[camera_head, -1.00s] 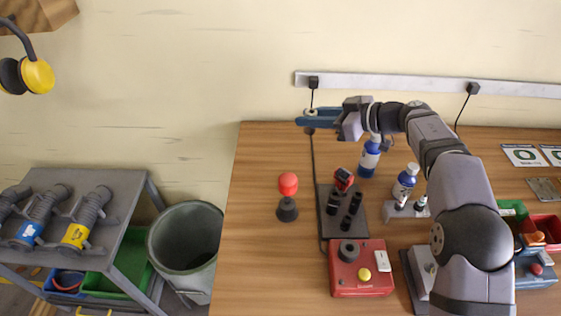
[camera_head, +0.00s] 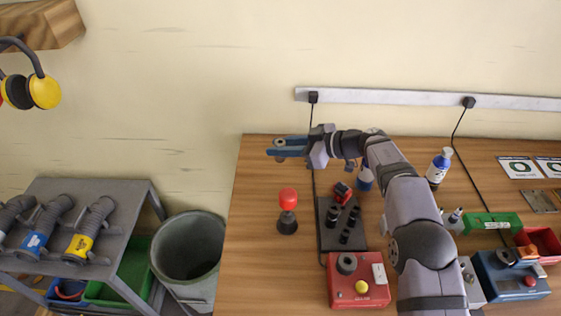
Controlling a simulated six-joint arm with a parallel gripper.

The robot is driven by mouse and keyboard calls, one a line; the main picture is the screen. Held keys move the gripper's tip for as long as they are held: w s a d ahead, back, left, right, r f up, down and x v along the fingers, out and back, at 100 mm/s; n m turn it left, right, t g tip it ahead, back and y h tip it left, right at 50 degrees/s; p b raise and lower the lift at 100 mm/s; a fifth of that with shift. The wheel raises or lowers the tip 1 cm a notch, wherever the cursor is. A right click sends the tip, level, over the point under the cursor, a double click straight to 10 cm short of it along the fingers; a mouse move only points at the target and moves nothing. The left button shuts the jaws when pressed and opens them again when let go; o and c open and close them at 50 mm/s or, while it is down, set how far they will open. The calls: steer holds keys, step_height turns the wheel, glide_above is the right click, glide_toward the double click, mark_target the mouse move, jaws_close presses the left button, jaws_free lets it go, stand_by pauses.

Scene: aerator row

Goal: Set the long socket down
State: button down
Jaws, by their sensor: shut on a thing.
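My gripper (camera_head: 279,148), with blue fingers, is at the back left of the bench, over the wood near the wall. It is shut on a small grey piece, the long socket (camera_head: 280,142). The socket's top shows between the fingers and a short dark end shows just below them. The fingers hide most of it. It appears upright and above the bench top, but the exact gap below it is hard to tell.
A red-topped dark post (camera_head: 288,204) stands in front of my gripper. A dark plate (camera_head: 326,240) holds several black pieces and a red-and-black one. A red box (camera_head: 345,292) stands nearer. The bench's left strip is clear. A grey bin (camera_head: 190,255) is beyond its left edge.

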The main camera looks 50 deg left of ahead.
steer(key=shift+f+p, duration=0.4)
steer(key=shift+f, duration=2.25)
steer(key=shift+f, duration=0.1)
steer(key=shift+f, duration=0.15)
steer(key=c, duration=1.5)
jaws_free()
steer(key=shift+r, duration=0.3)
steer(key=shift+b+v, duration=0.8)
steer(key=shift+v, duration=2.95)
steer(key=shift+f, duration=0.1)
